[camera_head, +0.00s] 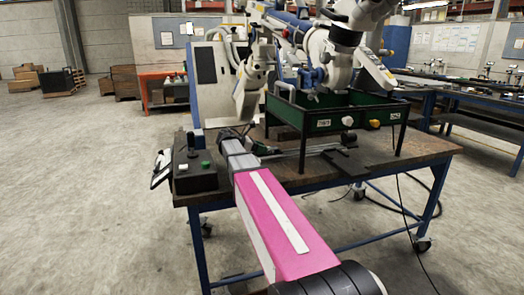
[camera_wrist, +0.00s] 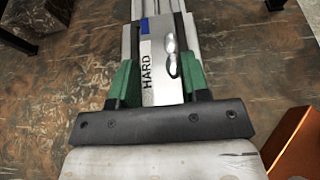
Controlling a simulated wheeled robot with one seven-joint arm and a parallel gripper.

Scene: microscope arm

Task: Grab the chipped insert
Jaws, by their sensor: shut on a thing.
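A pale grey metal insert (camera_wrist: 157,60) marked HARD, with a blue patch at its far end, lies along a metal rail in the wrist view. Two shiny oval marks show on its right side; I cannot tell whether they are chips. My gripper (camera_wrist: 155,82) has its green fingers on both sides of the insert and is shut on it. Its near end is hidden by the dark gripper bar. In the head view, my gripper (camera_head: 262,149) is low over the bench, at the near end of the rail (camera_head: 322,147); the insert is too small to make out there.
A large white machine (camera_head: 340,62) rises behind. A copper-coloured block (camera_wrist: 297,148) is close at right in the wrist view.

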